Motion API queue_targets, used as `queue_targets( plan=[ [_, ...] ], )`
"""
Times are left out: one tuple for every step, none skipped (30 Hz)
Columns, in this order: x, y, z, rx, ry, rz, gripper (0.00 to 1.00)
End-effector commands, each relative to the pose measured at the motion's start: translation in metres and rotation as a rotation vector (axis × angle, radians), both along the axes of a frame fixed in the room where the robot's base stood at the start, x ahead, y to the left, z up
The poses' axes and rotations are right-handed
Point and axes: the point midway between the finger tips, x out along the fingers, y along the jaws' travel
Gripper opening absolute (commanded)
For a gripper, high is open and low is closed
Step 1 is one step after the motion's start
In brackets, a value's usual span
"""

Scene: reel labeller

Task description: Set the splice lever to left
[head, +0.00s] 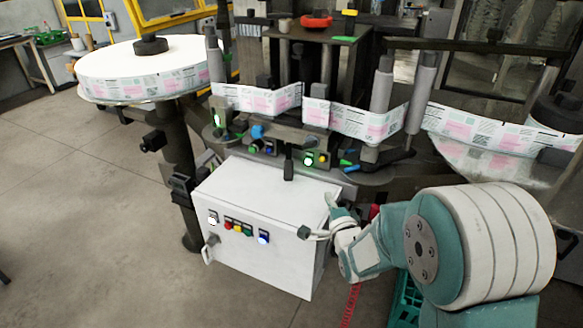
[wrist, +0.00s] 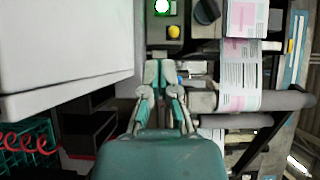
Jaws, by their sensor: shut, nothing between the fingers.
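A short black upright lever (head: 288,163) stands at the front of the machine, just behind the back edge of the white cabinet; I take it as the splice lever. It looks about upright, and I cannot tell which side it is set to. My gripper (head: 318,217) is to the right of the cabinet's top, in front and to the right of the lever, apart from it. In the wrist view my gripper (wrist: 160,68) has its fingertips together with nothing between them. I cannot make out the lever for certain in the wrist view.
The white cabinet (head: 265,195) has coloured buttons and a side handle. A lit green button (head: 308,161) and a yellow button (head: 322,158) sit right of the lever. A printed label web (head: 365,122) runs behind on rollers. A large label reel (head: 145,75) stands left. Floor left is clear.

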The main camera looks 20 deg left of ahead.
Motion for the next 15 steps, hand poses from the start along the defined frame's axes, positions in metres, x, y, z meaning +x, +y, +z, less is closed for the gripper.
queue_targets(
  plan=[
    [-0.0010, 0.0035, -0.0032, 0.020, 0.001, 0.008, 0.00],
    [-0.0014, 0.0044, -0.0041, 0.028, 0.001, 0.011, 0.00],
    [-0.0018, 0.0051, -0.0044, 0.039, -0.001, 0.013, 0.00],
    [-0.0018, 0.0052, -0.0045, 0.043, 0.000, 0.015, 0.00],
    [-0.0019, 0.0050, -0.0044, 0.047, 0.000, 0.015, 0.00],
    [-0.0019, 0.0046, -0.0042, 0.049, 0.000, 0.016, 0.00],
    [-0.0018, 0.0043, -0.0041, 0.050, -0.001, 0.016, 0.00],
    [-0.0018, 0.0040, -0.0040, 0.050, -0.001, 0.016, 0.00],
    [-0.0017, 0.0040, -0.0040, 0.048, 0.000, 0.015, 0.00],
    [-0.0016, 0.0040, -0.0040, 0.048, 0.000, 0.015, 0.00],
    [-0.0016, 0.0044, -0.0041, 0.048, 0.000, 0.015, 0.00],
    [-0.0015, 0.0049, -0.0043, 0.047, 0.000, 0.015, 0.00],
    [-0.0014, 0.0056, -0.0046, 0.046, -0.001, 0.015, 0.00],
    [-0.0009, 0.0066, -0.0047, 0.045, -0.001, 0.015, 0.00],
    [0.0004, 0.0084, -0.0050, 0.044, -0.001, 0.015, 0.00]
  ],
)
